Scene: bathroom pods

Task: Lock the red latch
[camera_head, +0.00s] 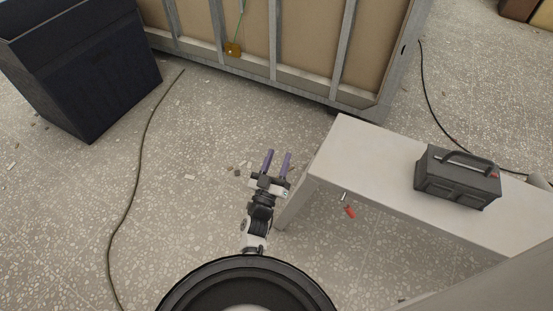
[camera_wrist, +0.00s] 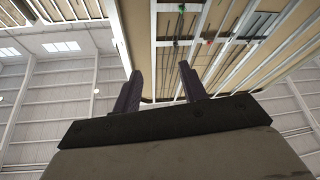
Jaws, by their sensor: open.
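My gripper (camera_head: 278,153) is open and empty, its two purple fingers pointing at the wooden framed panel; the fingers also show in the wrist view (camera_wrist: 160,68). I cannot say for sure which thing is the red latch. In the head view a small red piece (camera_head: 350,212) with a silvery bit lies by the bench's near side, right of my gripper. My gripper touches none of these.
A pale bench (camera_head: 376,160) stands close to the right of my gripper, with a dark toolbox (camera_head: 458,182) on it. A dark bin (camera_head: 85,75) and cable (camera_head: 134,190) are left. Floor ahead is mostly clear.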

